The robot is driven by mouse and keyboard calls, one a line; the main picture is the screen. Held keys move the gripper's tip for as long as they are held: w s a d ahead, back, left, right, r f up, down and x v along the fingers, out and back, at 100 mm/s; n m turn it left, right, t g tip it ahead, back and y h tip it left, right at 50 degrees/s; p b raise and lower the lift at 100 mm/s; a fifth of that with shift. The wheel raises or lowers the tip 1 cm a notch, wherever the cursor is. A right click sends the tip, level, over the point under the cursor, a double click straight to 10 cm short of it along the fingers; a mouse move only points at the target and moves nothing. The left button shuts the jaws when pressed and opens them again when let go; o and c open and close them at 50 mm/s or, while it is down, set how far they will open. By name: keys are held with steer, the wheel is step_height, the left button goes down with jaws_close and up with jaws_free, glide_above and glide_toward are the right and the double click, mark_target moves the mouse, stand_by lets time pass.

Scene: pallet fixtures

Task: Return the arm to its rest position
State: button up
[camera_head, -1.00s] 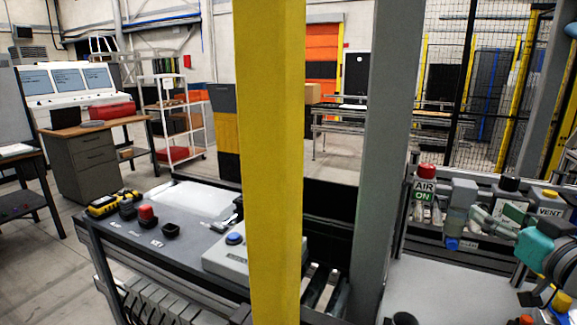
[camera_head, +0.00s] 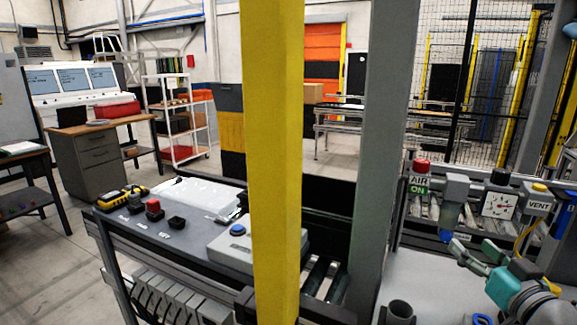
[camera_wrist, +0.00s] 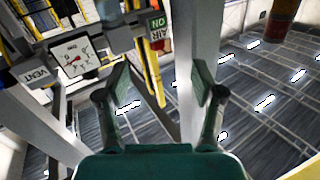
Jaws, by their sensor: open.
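My gripper (camera_wrist: 158,88) is open and empty in the wrist view, its two fingers spread with nothing between them. In the head view my gripper (camera_head: 462,250) shows at the lower right, with its teal body on my grey arm. It is in front of the roller conveyor, below and beside the pressure gauge (camera_head: 499,204). In the wrist view the gauge (camera_wrist: 73,58) lies to the upper left, with the AIR ON sign (camera_wrist: 158,32) at the top. The gripper appears clear of these fixtures.
A yellow post (camera_head: 272,160) and a grey post (camera_head: 388,160) stand close in front. A control panel (camera_head: 150,222) with buttons is left of them. A VENT valve (camera_head: 538,202) is at the right. A dark cup (camera_head: 400,310) sits on the pale surface below.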

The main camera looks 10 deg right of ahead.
steer(key=s+a+f+m+g, duration=0.1)
steer(key=s+a+f, duration=0.35)
steer(key=f, duration=0.35)
steer(key=s+a+f+h, duration=0.1)
steer(key=s+a+f, duration=0.3)
steer(key=f, duration=0.5)
steer(key=s+a+f+m+g, duration=0.1)
steer(key=s+a+f, duration=0.2)
steer(key=a+f, duration=0.35)
steer(key=s+a+f+n+y, duration=0.1)
steer(key=s+a+f+n, duration=0.1)
steer(key=s, duration=1.1)
steer(key=s+a+f+n+g+y, duration=0.1)
steer(key=s+a+f, duration=0.3)
steer(key=s, duration=1)
steer(key=shift+s+a+f+n+y, duration=0.25)
steer(key=shift+a+n, duration=0.35)
steer(key=shift+a, duration=0.55)
steer(key=shift+w, duration=0.1)
